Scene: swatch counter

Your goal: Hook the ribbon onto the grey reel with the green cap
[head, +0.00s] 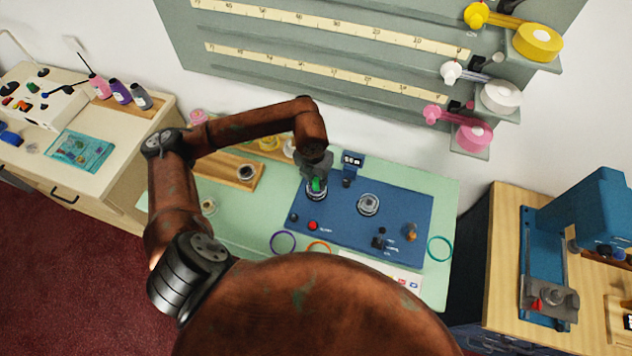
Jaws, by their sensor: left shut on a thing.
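My left gripper (316,178) points down over the left part of the blue panel (340,240). It is shut on the grey reel with the green cap (317,187); the green shows between the fingers, and the fingers hide much of the reel. The reel is at or just above the panel; I cannot tell whether it touches. A grey round holder (368,204) stands apart on the panel to its right. I cannot make out a loose ribbon near the gripper. My right gripper is not in view.
A small dark display (352,160) stands close behind the gripper. A red button (312,225) and dark knobs sit on the panel. A wooden block (233,172) is to the left. Yellow (540,42), white (501,96) and pink (474,136) reels hang on the wall rack.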

